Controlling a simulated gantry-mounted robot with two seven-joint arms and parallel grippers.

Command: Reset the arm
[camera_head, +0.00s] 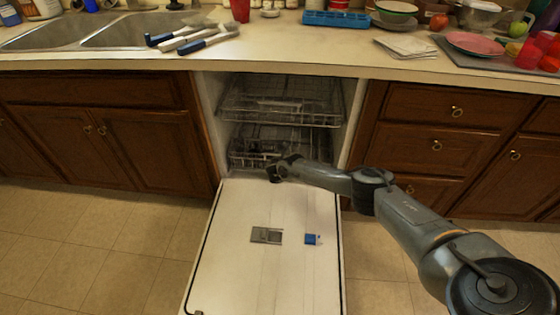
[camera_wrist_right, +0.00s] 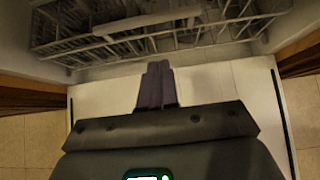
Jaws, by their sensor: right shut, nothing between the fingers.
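My right arm comes in from the lower right in the head view and reaches to the open dishwasher. My right gripper (camera_head: 274,174) is near the inner end of the lowered dishwasher door (camera_head: 225,260), just in front of the racks. In the right wrist view the fingers of the right gripper (camera_wrist_right: 158,68) are together and empty, pointing toward the rack. I cannot tell whether it touches the door or rack. My left gripper is not in view.
The upper rack (camera_head: 280,100) and lower rack (camera_head: 250,148) are inside the dishwasher. Wooden cabinets (camera_head: 130,145) stand on both sides. Brushes (camera_head: 185,38), plates (camera_head: 475,43) and cups lie on the counter above. The tiled floor is clear.

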